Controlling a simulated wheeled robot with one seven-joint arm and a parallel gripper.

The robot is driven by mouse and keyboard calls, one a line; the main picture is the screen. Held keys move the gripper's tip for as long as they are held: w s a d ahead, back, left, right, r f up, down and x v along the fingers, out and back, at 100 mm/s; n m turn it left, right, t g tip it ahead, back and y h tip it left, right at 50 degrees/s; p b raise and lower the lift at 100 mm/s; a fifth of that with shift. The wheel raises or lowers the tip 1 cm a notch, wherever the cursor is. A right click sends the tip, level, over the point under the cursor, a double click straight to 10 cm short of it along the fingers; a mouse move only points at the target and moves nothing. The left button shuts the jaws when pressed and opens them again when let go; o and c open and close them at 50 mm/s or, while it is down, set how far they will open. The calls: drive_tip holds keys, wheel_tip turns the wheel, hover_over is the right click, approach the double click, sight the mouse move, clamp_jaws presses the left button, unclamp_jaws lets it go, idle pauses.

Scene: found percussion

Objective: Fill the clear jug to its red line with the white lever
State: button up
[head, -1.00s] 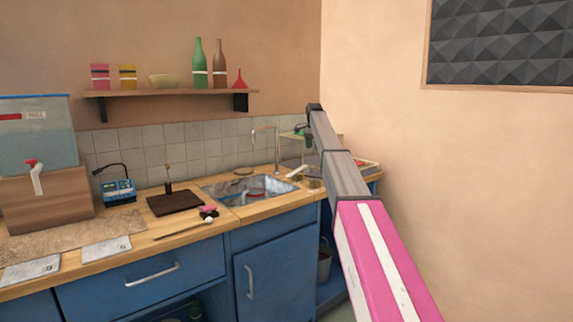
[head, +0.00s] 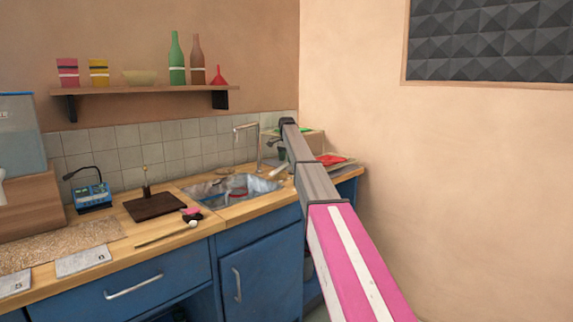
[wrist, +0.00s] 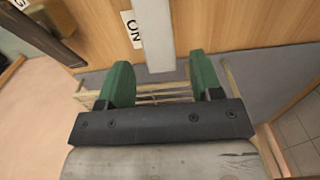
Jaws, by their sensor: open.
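My gripper (head: 282,153) is small and partly hidden behind my arm, right of the sink (head: 205,196). In the wrist view its two green fingers (wrist: 157,84) are open with nothing between them. A pale upright bar (wrist: 153,35) stands just beyond the fingertips, in line with the gap, against a wooden panel; it may be the white lever. A black-on-white label (wrist: 132,29) is beside it. Something with a red line (head: 238,194) sits in the sink; it may be the clear jug, but it is too small to tell. No water level can be made out.
A wire rack (wrist: 85,98) lies below the fingers in the wrist view. A clear tank (head: 20,140) is cut off at the left edge. A thin tap (head: 258,140) rises behind the sink. A dark board (head: 155,207) and a stick (head: 165,234) lie on the counter.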

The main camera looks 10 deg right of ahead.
drive_tip(key=shift+f, duration=1.15)
drive_tip(key=c, duration=0.9)
drive_tip(key=shift+w+d+f+g+y, duration=0.3)
drive_tip(key=shift+g+y, duration=0.2)
drive_tip(key=shift+y, duration=0.2)
drive_tip(key=shift+c, duration=0.2)
drive_tip(key=shift+f+g+y, duration=0.4)
drive_tip(key=shift+g+y, duration=0.1)
drive_tip(key=shift+y, duration=0.2)
drive_tip(key=o, duration=0.9)
drive_tip(key=shift+o, duration=0.2)
drive_tip(key=shift+r, duration=0.15)
drive_tip(key=v, duration=1)
drive_tip(key=shift+r, duration=0.25)
drive_tip(key=shift+d, duration=0.1)
